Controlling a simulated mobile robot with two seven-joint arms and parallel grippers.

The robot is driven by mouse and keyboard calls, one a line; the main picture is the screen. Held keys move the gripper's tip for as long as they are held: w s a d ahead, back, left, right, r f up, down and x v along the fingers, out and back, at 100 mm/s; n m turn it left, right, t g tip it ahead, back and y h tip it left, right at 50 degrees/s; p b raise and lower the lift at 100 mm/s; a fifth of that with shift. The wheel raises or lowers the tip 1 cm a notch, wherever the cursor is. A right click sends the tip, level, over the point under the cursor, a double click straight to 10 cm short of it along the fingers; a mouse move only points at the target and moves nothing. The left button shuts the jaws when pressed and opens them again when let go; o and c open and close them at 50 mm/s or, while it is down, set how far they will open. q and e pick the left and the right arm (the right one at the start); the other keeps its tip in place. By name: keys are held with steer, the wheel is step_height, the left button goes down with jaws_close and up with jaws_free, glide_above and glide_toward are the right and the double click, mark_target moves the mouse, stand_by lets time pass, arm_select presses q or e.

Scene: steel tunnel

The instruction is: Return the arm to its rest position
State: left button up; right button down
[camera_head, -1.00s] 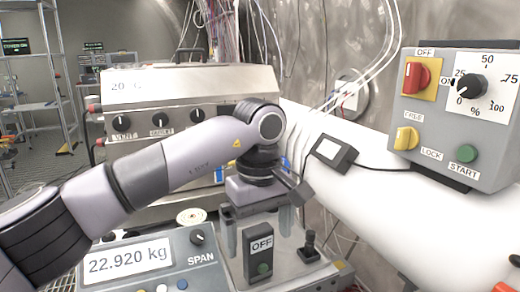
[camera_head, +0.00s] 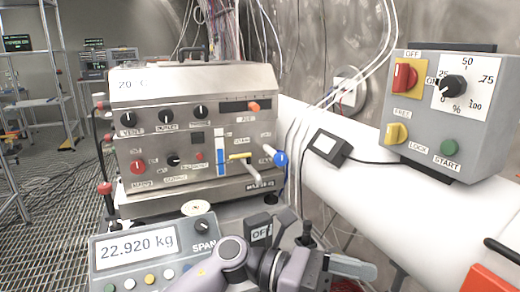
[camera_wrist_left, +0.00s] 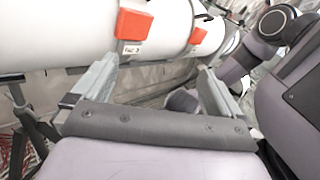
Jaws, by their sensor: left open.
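My left arm (camera_head: 225,262) shows at the bottom middle of the head view. Its gripper (camera_head: 345,267) is low at the right of it, partly cut off, in front of the white pipe. In the left wrist view the gripper (camera_wrist_left: 155,82) has its two grey fingers spread wide with nothing between them. The white pipe with orange bands lies beyond the fingers, apart from them as far as I can tell. My right gripper is not seen.
A scale (camera_head: 138,247) reading 22.920 kg and a box marked OFF (camera_head: 260,230) stand by my arm. A steel control unit (camera_head: 195,125) is behind. A switch box (camera_head: 445,115) sits above the white pipe (camera_head: 375,195). An orange part (camera_head: 487,280) is at lower right.

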arm_select(q)
steer(key=w+a+f+m+t+y, duration=0.2)
steer(key=a+f+m+t, duration=0.2)
steer(key=a+m+t, duration=0.55)
steer(key=w+a+f+m+t+y+p, duration=0.1)
steer(key=w+a+f+m+t, duration=0.15)
steer(key=m+t, duration=0.8)
steer(key=w+a+f+m+t+y, duration=0.2)
steer(key=w+a+f+m+t, duration=0.3)
steer(key=m, duration=1)
steer(key=s+a+f+n+g+y+p, duration=0.1)
steer(key=s+a+f+n+g+y, duration=0.6)
steer(key=s+a+f+n, duration=0.9)
step_height(320, 180, down, 3)
steer(key=s+y, duration=0.2)
steer(key=shift+s+a+f+g+y, duration=0.2)
steer(key=shift+s+a+g+y, duration=0.1)
steer(key=shift+a+g+y, duration=0.1)
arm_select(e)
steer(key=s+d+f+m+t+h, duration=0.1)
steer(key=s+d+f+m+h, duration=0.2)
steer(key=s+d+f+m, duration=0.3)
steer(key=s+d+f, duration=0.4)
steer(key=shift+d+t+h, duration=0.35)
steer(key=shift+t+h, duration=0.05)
